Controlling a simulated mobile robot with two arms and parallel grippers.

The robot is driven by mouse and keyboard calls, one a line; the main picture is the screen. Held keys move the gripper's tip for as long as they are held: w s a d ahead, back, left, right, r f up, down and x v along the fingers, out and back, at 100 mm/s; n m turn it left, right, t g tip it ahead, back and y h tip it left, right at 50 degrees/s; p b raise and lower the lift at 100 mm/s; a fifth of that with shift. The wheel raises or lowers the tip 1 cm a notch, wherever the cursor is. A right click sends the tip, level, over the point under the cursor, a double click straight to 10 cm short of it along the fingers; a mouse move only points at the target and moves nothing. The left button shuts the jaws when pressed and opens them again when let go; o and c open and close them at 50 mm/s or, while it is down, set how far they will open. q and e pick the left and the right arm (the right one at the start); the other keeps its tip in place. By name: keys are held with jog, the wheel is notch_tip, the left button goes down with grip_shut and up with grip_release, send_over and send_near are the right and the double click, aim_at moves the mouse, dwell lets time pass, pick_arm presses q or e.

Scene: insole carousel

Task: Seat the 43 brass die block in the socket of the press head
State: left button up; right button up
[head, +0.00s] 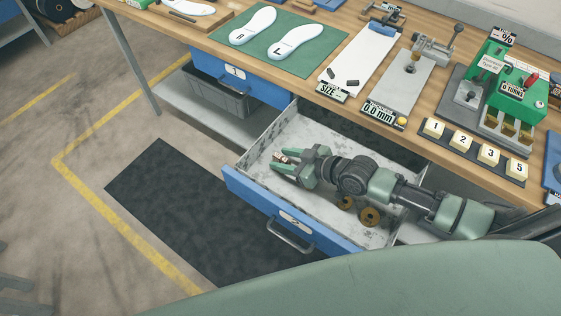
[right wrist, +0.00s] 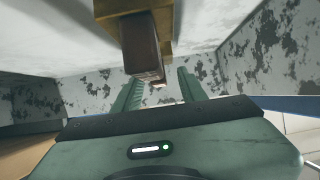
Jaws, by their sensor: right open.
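My right gripper (head: 287,164) is open, low inside the pulled-out drawer, pointing left. A small brown and brass piece (head: 281,157) lies at its fingertips. In the right wrist view a brass block (right wrist: 183,28) with a dark brown bar (right wrist: 141,45) shows ahead of the open fingers (right wrist: 158,92). The bar's near end appears between the fingertips; contact cannot be told. No number is readable on it, so I cannot tell whether it is the 43 die block. A green machine (head: 520,92), on the bench at right, has several brass blocks below it. My left gripper is not in view.
The blue-fronted drawer (head: 253,201) has worn grey walls close around my right arm. Insoles on a green mat (head: 257,55) and numbered blocks (head: 462,139) stand above.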

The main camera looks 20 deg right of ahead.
grip_shut()
dwell(1.3)
